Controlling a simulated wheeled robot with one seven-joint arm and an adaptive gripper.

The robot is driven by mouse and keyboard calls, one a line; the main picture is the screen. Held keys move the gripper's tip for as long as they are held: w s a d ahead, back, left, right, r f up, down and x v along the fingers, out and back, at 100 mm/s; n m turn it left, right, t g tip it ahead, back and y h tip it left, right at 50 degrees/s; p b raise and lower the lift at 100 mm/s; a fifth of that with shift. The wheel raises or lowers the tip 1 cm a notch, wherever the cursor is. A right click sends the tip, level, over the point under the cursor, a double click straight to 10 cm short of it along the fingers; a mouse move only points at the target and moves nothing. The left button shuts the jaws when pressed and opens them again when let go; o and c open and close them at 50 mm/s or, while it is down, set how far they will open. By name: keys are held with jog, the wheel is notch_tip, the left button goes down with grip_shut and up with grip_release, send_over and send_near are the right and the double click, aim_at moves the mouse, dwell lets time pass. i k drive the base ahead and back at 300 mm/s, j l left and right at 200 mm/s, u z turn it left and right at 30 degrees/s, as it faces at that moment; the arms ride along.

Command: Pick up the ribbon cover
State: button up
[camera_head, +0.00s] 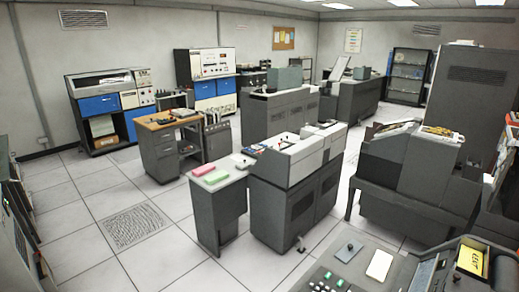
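I cannot make out with certainty which thing is the ribbon cover; at this distance the parts on top of the machines are small. A grey machine (285,208) stands in the middle of the room, with a lighter upper housing (300,158) and small dark items on its top. My gripper is not in view.
Pink (203,170) and green (215,177) blocks lie on the side desk. A wooden-topped desk (163,124) stands to the left. A dark machine (395,207) stands at right. A console (340,268) fills the bottom right. The tiled floor (80,205) at left is clear.

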aim_at(242, 165)
jog(key=j+u, duration=0.3)
jog(key=i+j+u, duration=0.15)
jog(key=j+u, duration=0.15)
jog(key=j, duration=0.15)
jog(key=i+j+u, duration=0.25)
jog(key=i+j, duration=0.55)
jog(key=i+j+u, duration=0.1)
jog(key=i+j, duration=0.5)
jog(key=i, duration=0.15)
jog(key=i+l+z, duration=0.15)
jog(key=i+z, duration=0.25)
jog(key=i+l+z, duration=0.1)
jog(key=z, duration=0.3)
jog(key=i+j+z, duration=0.1)
jog(key=i+z, duration=0.3)
jog(key=i+j+z, duration=0.15)
jog(key=i+z, duration=0.25)
jog(key=i+l+z, duration=0.1)
jog(key=i, duration=0.45)
jog(key=i+l+z, duration=0.1)
jog(key=i, duration=0.45)
jog(key=i+l+u, duration=0.25)
jog(key=i+l, duration=0.2)
jog(key=l, duration=0.15)
jog(key=i+l+u, duration=0.15)
jog(key=l, duration=0.2)
jog(key=i+l+u, duration=0.1)
jog(key=l, duration=0.25)
jog(key=i, duration=0.1)
